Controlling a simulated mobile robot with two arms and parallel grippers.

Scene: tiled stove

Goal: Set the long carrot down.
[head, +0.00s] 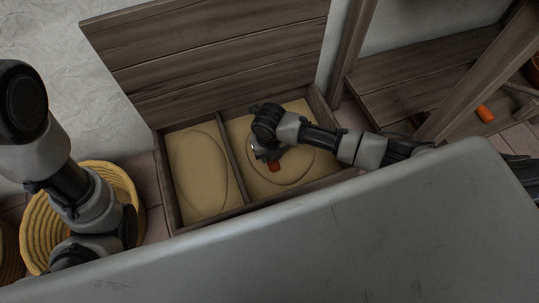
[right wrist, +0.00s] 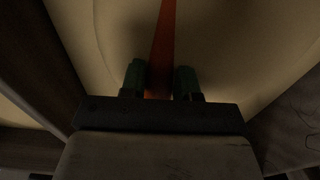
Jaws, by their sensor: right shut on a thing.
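My right gripper (head: 270,154) is inside the right compartment of an open wooden box, pointing down. In the right wrist view its two green-padded fingers (right wrist: 160,80) are shut on the orange carrot (right wrist: 166,40), which extends away over a pale sandy surface. In the head view only a short orange end of the carrot (head: 274,166) shows below the gripper; the arm hides the rest. I cannot tell whether the carrot touches the sand (head: 296,165). My left arm is at the left; its gripper is not visible.
The box's lid (head: 205,50) stands open at the back. A divider (head: 232,158) separates the left compartment (head: 200,170), which holds only sand. A woven basket (head: 128,185) stands left of the box. An orange object (head: 485,113) lies by the wooden bench (head: 420,85) at right.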

